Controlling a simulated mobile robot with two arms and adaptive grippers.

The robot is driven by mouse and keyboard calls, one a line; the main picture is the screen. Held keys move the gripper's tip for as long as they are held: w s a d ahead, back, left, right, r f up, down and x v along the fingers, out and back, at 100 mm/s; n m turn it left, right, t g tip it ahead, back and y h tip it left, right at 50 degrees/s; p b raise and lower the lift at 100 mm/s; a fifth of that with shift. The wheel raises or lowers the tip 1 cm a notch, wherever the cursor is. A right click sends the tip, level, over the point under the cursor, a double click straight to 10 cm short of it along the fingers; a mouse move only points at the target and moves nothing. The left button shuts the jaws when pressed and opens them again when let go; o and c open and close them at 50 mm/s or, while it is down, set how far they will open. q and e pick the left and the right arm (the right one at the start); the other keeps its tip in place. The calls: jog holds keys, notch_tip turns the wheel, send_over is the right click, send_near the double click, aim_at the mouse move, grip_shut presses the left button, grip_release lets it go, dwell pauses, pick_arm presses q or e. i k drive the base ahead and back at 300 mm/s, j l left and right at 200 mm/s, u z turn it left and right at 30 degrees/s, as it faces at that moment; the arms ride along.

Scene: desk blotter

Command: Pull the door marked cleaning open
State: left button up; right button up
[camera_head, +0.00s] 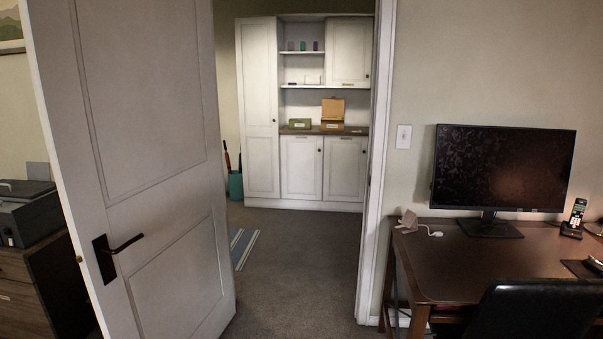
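A white cabinet stands in the room beyond the open doorway. Its tall left door (259,110), upper right door (348,52), lower left door (301,168) and lower right door (344,170) all look shut. Small label strips show on the upper right door and at the tops of the lower doors, but they are too small to read, so I cannot tell which door is marked cleaning. Dark round knobs show on the right-hand doors. Neither of my grippers is in view.
A white room door (150,170) stands open at the left. Carpet (295,245) runs clear through the doorway, with a striped rug (243,246) at its left. A desk (470,265) and black chair (535,310) stand right; a printer (30,210) left.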

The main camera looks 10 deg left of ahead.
aim_at(300, 155)
jog(key=i+j+u, duration=0.25)
jog(key=i, duration=0.15)
jog(key=i+j+u, duration=0.2)
jog(key=i, duration=0.2)
jog(key=i+j, duration=0.1)
jog(key=i, duration=0.75)
jog(key=i+j, duration=0.1)
jog(key=i, duration=0.75)
jog(key=i+l+z, duration=0.15)
jog(key=i, duration=0.95)
jog(key=i+j+z, duration=0.15)
jog(key=i, duration=0.95)
jog(key=i+j+z, duration=0.1)
jog(key=i, duration=1.05)
